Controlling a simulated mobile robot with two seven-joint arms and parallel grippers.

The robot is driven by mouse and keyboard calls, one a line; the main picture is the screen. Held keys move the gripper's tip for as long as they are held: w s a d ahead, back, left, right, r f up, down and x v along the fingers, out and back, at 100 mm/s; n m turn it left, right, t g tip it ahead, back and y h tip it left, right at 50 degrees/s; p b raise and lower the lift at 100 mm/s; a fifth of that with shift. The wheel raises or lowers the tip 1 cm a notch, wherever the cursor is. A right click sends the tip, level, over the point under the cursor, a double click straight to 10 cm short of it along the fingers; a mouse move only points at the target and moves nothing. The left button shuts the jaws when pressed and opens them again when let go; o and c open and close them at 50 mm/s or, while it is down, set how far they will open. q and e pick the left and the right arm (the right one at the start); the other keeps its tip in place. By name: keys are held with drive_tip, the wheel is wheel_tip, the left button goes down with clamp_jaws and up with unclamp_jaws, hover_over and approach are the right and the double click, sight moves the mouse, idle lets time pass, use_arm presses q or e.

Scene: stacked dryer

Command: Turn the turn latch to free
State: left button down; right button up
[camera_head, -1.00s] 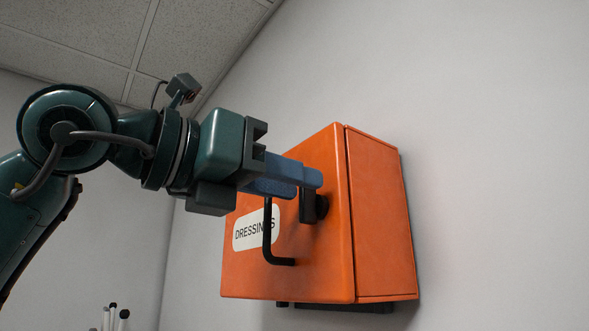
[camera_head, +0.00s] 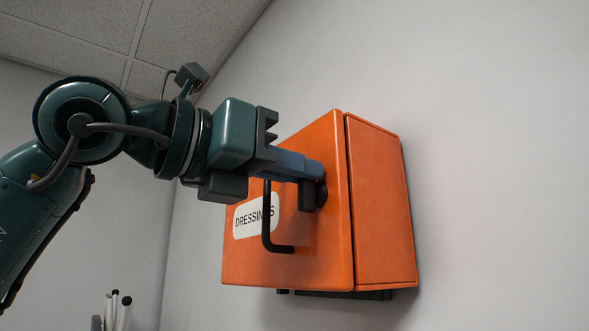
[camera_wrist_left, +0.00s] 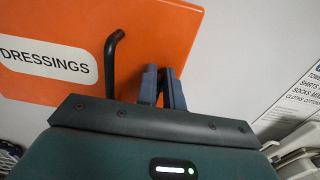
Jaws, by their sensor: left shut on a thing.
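The orange wall cabinet (camera_head: 300,250) carries a white DRESSINGS label (camera_head: 252,216) and a black bar handle (camera_head: 267,225) on its front; the label also shows in the left wrist view (camera_wrist_left: 45,60). The black turn latch (camera_head: 309,195) is near the front's right edge, partly hidden by my fingers. My left gripper (camera_head: 312,170) has its blue fingers at the latch and is shut on it. In the left wrist view the two blue fingers (camera_wrist_left: 162,86) stand close together, and the latch between them is hardly visible. My right gripper is not in view.
The cabinet hangs on a plain grey wall (camera_head: 500,150), with free room to its right. White rods with dark tips (camera_head: 118,310) stand at the lower left. A printed wall sign (camera_wrist_left: 295,100) shows in the left wrist view.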

use_arm(q)
drive_tip(key=shift+d+f, duration=0.15)
drive_tip(key=shift+f, duration=0.15)
